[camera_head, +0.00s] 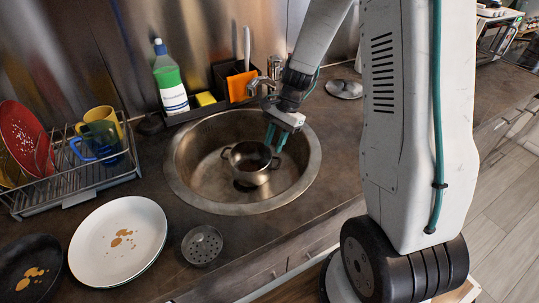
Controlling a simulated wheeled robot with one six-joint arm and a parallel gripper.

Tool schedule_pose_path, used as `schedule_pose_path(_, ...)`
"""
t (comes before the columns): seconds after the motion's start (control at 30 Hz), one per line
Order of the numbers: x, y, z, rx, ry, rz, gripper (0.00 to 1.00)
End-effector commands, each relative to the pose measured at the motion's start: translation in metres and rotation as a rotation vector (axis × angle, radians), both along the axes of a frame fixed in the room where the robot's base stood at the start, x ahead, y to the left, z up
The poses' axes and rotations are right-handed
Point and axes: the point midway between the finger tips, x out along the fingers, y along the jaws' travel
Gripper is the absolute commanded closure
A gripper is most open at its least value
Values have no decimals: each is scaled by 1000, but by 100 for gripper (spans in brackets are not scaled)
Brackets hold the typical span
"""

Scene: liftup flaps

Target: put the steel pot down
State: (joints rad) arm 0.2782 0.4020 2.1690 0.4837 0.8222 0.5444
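The steel pot (249,164) is upright inside the round sink (188,187), with a small handle on each side and dark inside. A dark patch shows under it; I cannot tell whether its base touches the sink floor. My gripper (275,146) reaches down from the upper right, its two teal fingers at the pot's right handle. A small gap shows between the fingers. Whether they clasp the handle is not clear from this view.
A dish rack (75,186) with a red plate and mugs stands left. A white plate (118,241), dark pan (28,268) and round strainer (202,245) lie in front. A green bottle (170,82) and caddy (222,78) stand behind the sink. A metal lid (344,88) lies at back right.

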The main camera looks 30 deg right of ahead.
Motion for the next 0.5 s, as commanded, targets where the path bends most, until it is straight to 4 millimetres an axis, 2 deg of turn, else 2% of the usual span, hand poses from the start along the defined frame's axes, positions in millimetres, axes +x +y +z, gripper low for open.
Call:
schedule_pose_path(0.17,0,-5,16,-2,-5,9,72)
schedule_pose_path(0.27,-6,0,35,-11,-29,58,72)
schedule_pose_path(0.37,-20,10,67,-31,-76,162,72)
schedule_pose_path(0.5,-55,28,120,-74,-156,360,72)
